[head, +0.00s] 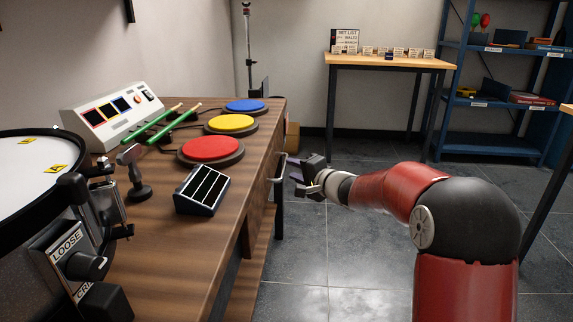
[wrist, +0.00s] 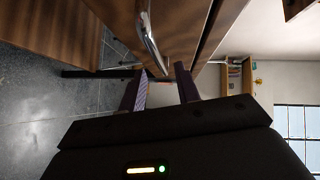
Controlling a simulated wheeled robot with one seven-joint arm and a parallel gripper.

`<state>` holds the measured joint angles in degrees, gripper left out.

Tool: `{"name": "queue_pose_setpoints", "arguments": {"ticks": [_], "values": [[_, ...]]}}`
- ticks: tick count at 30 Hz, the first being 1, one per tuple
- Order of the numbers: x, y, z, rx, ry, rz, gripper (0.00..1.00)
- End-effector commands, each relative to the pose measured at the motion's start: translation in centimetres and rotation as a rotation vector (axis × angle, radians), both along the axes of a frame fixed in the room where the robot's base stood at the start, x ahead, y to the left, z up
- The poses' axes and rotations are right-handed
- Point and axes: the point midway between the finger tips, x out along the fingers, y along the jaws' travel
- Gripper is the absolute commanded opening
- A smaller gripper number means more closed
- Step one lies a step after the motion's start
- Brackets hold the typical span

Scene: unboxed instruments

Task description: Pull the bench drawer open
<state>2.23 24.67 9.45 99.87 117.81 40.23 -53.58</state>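The wooden bench (head: 150,255) stands on the left, and its drawer front (head: 257,190) is on the side facing the aisle. The drawer looks flush with the bench, though it shows at a steep angle. A silver bar handle (head: 278,168) sticks out from it; it also shows in the wrist view (wrist: 149,38). My gripper (head: 294,171) is just right of the handle in the head view. In the wrist view its two fingers (wrist: 163,73) are apart, with the handle's near end appearing between their tips. I cannot tell whether they touch it.
Coloured pads (head: 211,148), a small black-and-white box (head: 202,190), a control panel (head: 113,100) and a drum (head: 28,175) are on the bench top. A side table (head: 390,61) and blue shelves (head: 490,47) stand at the back. The floor (head: 330,245) beside the bench is clear.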

Motion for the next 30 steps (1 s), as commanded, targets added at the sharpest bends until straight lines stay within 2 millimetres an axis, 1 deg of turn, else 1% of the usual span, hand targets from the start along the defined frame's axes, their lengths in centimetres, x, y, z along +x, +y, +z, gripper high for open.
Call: {"name": "queue_pose_setpoints", "arguments": {"ticks": [3,9,13,20,23,27,28,30], "values": [[1.5,1.5,-0.3,0.0,0.002,0.003,0.32],[3.3,3.1,-0.6,-0.001,0.001,0.003,0.32],[3.7,3.5,-0.7,-0.001,0.0,0.002,0.32],[3.8,3.5,-0.8,-0.001,0.0,0.001,0.32],[3.8,3.5,-0.8,-0.001,0.0,0.001,0.21],[3.8,3.5,-0.8,-0.001,0.0,0.001,0.02],[3.8,3.5,-0.8,-0.001,0.0,0.001,0.0],[3.8,3.5,-0.8,-0.002,0.001,0.001,0.0]]}}
